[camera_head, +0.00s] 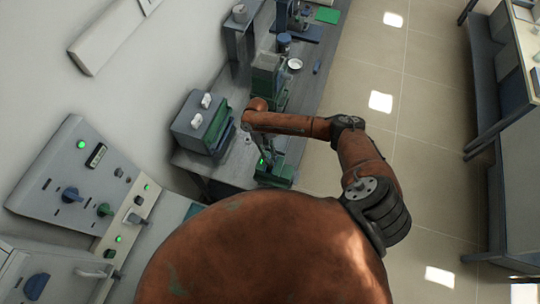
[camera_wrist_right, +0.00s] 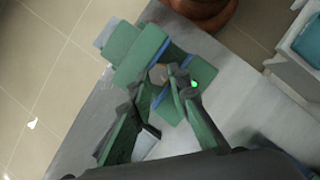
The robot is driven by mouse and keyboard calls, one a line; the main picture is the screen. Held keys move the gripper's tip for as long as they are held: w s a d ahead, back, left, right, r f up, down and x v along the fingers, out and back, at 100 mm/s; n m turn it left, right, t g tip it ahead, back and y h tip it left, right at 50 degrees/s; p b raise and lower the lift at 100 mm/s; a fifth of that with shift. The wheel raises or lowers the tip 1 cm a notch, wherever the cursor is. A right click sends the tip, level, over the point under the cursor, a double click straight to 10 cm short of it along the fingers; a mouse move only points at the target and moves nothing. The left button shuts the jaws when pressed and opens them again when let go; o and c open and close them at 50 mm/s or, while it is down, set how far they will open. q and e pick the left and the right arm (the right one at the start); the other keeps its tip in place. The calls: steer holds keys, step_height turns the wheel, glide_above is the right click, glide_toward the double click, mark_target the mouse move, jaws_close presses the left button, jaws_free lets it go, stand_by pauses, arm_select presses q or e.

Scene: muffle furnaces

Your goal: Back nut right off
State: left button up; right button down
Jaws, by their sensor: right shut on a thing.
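My right gripper (camera_head: 264,158) reaches down at the front end of the bench, beside a green fixture (camera_head: 276,177). In the right wrist view my right gripper (camera_wrist_right: 160,82) has its two dark and green fingers closing in on a small tan nut (camera_wrist_right: 158,73). The nut sits against the green fixture (camera_wrist_right: 140,54) and is partly hidden by the fingertips. I cannot tell its thread or how far it stands on it. My left gripper is in neither view.
A grey and green box (camera_head: 203,124) with two white knobs stands left of the gripper. More green and grey equipment (camera_head: 267,75) and a white dish (camera_head: 294,64) stand farther along the bench. A control panel (camera_head: 90,175) is at lower left. Tiled floor (camera_head: 420,120) is open on the right.

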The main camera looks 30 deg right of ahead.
steer(key=shift+n, duration=0.6)
steer(key=shift+a+h+p, duration=0.1)
steer(key=shift+h+p, duration=0.2)
steer(key=shift+p, duration=0.05)
steer(key=c, duration=1.8)
jaws_free()
steer(key=v, duration=1.2)
